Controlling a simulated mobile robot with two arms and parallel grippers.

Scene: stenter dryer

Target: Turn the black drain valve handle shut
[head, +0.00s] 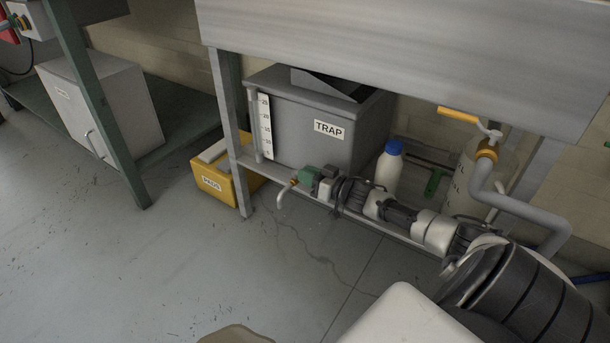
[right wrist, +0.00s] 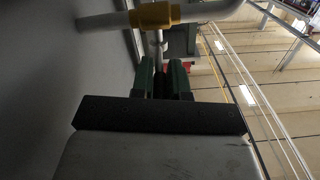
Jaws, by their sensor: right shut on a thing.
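The drain valve (head: 294,181) is a small brass-coloured body above a grey downturned spout, low at the front of the trap tank (head: 290,130). My right arm reaches to it from the lower right. My right gripper (head: 306,175), with green fingers, is at the valve. In the right wrist view the right gripper (right wrist: 162,70) is shut on the black handle (right wrist: 160,86), a dark strip between the green fingers. The brass valve body (right wrist: 156,15) and its pale pipe lie just beyond. The gripper hides most of the handle, so its angle cannot be told. My left gripper is out of view.
A yellow box (head: 222,187) labelled PADS stands left of the valve. A blue-capped white bottle (head: 388,170) stands behind my right arm. A yellow lever (head: 458,115) sits on the right-hand pipe. A metal hood (head: 420,55) hangs above. The floor in front is clear.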

